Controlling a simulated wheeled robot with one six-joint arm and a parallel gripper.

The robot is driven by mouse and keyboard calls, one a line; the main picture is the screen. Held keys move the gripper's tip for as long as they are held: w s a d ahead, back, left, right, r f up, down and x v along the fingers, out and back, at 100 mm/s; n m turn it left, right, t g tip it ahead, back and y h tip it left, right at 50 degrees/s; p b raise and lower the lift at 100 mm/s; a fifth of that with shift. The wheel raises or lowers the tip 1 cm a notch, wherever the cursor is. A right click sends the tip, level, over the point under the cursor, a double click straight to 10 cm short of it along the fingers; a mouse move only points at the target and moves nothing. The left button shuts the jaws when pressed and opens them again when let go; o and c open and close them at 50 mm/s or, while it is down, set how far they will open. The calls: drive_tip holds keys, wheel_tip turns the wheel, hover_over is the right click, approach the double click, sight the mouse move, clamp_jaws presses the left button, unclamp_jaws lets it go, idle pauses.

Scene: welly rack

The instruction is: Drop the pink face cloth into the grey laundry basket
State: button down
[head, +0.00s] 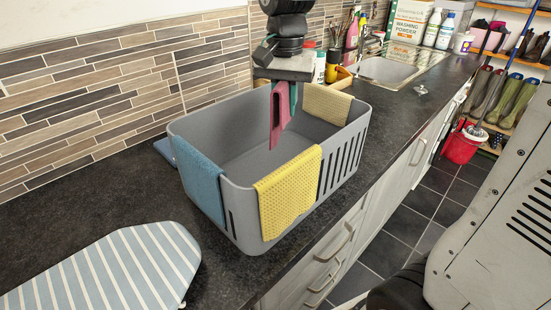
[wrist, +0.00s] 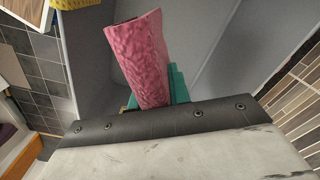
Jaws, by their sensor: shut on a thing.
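The pink face cloth (head: 278,118) hangs from my gripper (head: 283,84) in the head view, over the inside of the grey laundry basket (head: 236,198). My gripper is shut on the cloth, above the basket's opening toward its far end. The cloth's lower end reaches into the basket, below rim height, and does not seem to touch its floor. In the wrist view the pink cloth (wrist: 143,58) sticks out past green finger pads, with the grey basket wall (wrist: 220,60) behind it. The grip itself is mostly hidden.
A blue cloth (head: 198,178), a yellow cloth (head: 287,195) and a beige cloth (head: 326,103) hang over the basket's rim. A striped ironing board (head: 110,270) is at front left. A sink (head: 388,72), bottles and a washing powder box (head: 408,20) stand behind. The dark worktop (head: 70,215) is clear at left.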

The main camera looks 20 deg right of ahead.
drive_tip(key=shift+f, duration=1)
drive_tip(key=c, duration=1.2)
unclamp_jaws()
drive_tip(key=shift+c, duration=0.2)
wheel_tip(320, 180, up, 8)
drive_tip(key=shift+f, duration=0.1)
